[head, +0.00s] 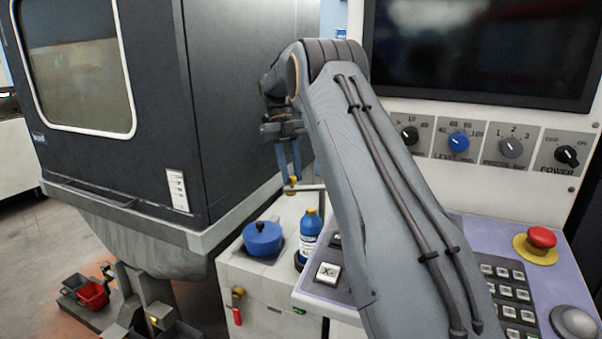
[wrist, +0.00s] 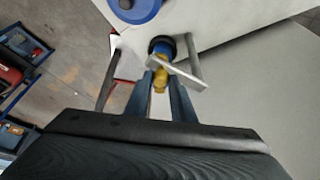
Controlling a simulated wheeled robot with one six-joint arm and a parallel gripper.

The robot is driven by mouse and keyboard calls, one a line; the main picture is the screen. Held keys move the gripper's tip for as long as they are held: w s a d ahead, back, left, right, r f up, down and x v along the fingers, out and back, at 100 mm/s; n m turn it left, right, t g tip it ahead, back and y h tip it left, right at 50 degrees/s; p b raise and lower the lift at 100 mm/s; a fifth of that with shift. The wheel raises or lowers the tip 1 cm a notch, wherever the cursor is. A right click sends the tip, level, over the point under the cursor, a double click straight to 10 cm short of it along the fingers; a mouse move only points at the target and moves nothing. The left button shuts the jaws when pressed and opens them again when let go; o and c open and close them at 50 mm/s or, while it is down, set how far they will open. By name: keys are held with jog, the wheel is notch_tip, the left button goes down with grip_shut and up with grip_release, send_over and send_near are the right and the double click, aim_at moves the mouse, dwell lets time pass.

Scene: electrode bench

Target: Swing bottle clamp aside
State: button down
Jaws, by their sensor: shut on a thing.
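The bottle clamp is a grey bar (head: 309,188) above the bottle, with a yellow knob (head: 292,186) at its left end. In the wrist view the bar (wrist: 180,74) slants across, joined to a grey post (wrist: 193,52). My gripper (head: 291,179) points down with its fingers around the knob. The wrist view shows the knob (wrist: 160,79) between the fingertips (wrist: 163,87), gripped. The blue bottle (head: 308,237) with a yellow cap stands upright below the bar. In the wrist view the bar and knob partly hide the bottle.
A blue lidded pot (head: 263,239) stands left of the bottle on the white cabinet (head: 262,292). A control panel with keys and a red stop button (head: 541,238) is at the right. A dark machine (head: 140,110) stands at the left, red bins (head: 92,294) below it.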

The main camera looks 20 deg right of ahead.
jog(key=shift+w+m, duration=0.45)
jog(key=shift+m, duration=0.05)
jog(key=shift+d+y, duration=0.1)
jog(key=shift+y, duration=0.2)
jog(key=c, duration=1.5)
grip_release()
jog(key=shift+d, duration=0.1)
jog(key=shift+c, duration=0.2)
jog(key=p+v, duration=0.7)
jog(key=shift+r, duration=0.4)
jog(key=shift+p, duration=0.75)
